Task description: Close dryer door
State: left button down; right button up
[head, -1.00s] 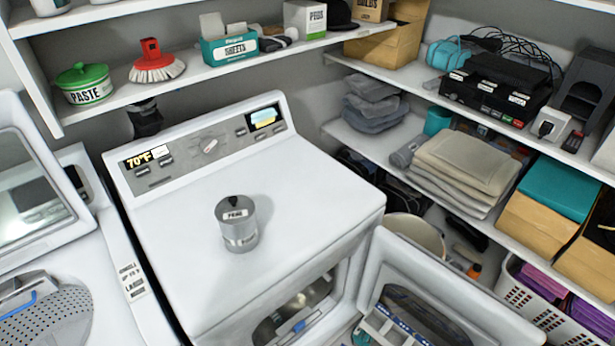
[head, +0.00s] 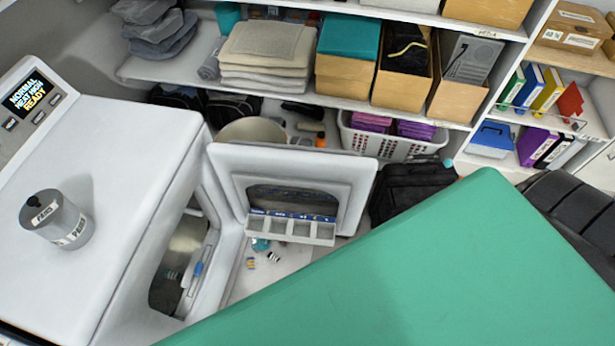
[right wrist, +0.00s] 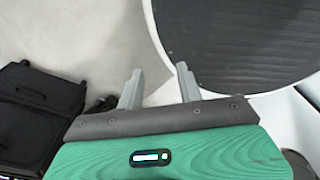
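The white dryer (head: 120,160) stands at the left in the head view, its front opening (head: 185,260) showing the drum. Its door (head: 295,185) stands wide open, swung out to the right of the opening, with a compartment tray on its inner face. My right gripper (right wrist: 158,82) shows in the right wrist view with its two grey fingers apart and nothing between them. It points at bare floor and neither the dryer nor its door is in that view. Neither gripper shows in the head view, and my left gripper is not seen.
A grey can (head: 62,222) stands on the dryer top. A white basket (head: 390,142) and a black bag (head: 408,190) are right of the door. Small items lie on the floor by the opening. Shelves with boxes (head: 405,65) line the back. Bare floor (right wrist: 95,40) shows in the wrist view.

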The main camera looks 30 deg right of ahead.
aim_at(321, 183)
jog(key=l+u, duration=0.1)
jog(key=l, duration=0.3)
jog(key=k+l+u, duration=0.1)
jog(key=l, duration=0.3)
jog(key=l+u, duration=0.15)
jog(key=l, duration=0.3)
jog(key=k+l+u, duration=0.1)
jog(key=l, duration=0.3)
jog(key=k+l+u, duration=0.1)
jog(key=l, duration=0.25)
jog(key=k+l+u, duration=0.1)
jog(key=l, duration=0.3)
jog(key=k+l+u, duration=0.1)
jog(key=l, duration=0.25)
jog(key=k, duration=0.1)
